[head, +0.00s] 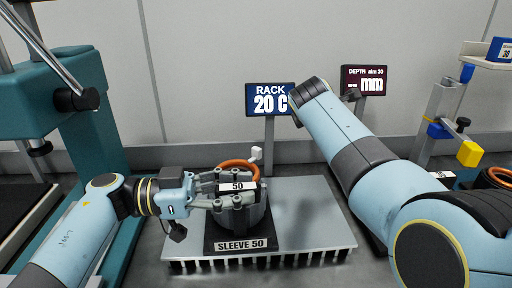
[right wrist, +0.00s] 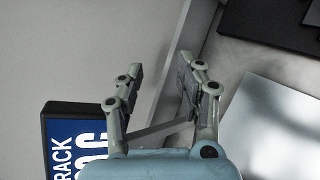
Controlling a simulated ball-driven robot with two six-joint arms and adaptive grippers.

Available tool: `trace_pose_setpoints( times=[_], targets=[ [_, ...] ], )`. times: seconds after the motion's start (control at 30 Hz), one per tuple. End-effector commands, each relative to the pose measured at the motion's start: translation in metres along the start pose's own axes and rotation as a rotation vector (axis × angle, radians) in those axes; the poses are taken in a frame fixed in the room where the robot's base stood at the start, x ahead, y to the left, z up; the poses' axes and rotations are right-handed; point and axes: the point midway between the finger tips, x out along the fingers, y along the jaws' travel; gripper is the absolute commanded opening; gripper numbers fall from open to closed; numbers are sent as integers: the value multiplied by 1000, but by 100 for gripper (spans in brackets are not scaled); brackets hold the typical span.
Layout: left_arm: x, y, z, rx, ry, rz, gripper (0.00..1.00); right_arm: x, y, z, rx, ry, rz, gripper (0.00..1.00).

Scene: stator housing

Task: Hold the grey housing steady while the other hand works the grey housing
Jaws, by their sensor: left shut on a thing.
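The grey housing (head: 260,212) stands upright on the black base marked SLEEVE 50 (head: 240,245) in the head view. An orange ring (head: 251,164) with a small white block (head: 257,153) shows at its top. My left gripper (head: 238,187) reaches in from the left and is shut on the housing, its fingers covering much of the front and a label reading 50. My right gripper (right wrist: 159,67) is open and empty in the right wrist view, well away from the housing. In the head view its fingers are hidden behind my right arm.
The base rests on a grey finned rack plate (head: 315,215). Behind it stand a RACK 20 C sign (head: 270,100) and a DEPTH sign (head: 364,80). A teal press (head: 85,150) is at left. The plate's right side is clear.

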Motion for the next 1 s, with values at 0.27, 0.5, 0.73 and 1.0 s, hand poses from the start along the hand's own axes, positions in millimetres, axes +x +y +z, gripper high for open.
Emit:
trace_pose_setpoints(
  times=[0.27,0.5,0.73,1.0],
  targets=[
    [0,0,0,0,0,-1,0,-22,4,40,-392,-159,577,37],
    [0,0,0,0,0,-1,0,-94,-30,-4,-836,-98,1032,37],
    [0,0,0,0,0,0,0,-150,-88,-51,-1121,52,1299,37],
    [0,0,0,0,1,1,0,-163,-98,-73,-1194,110,1373,37]
  ],
)
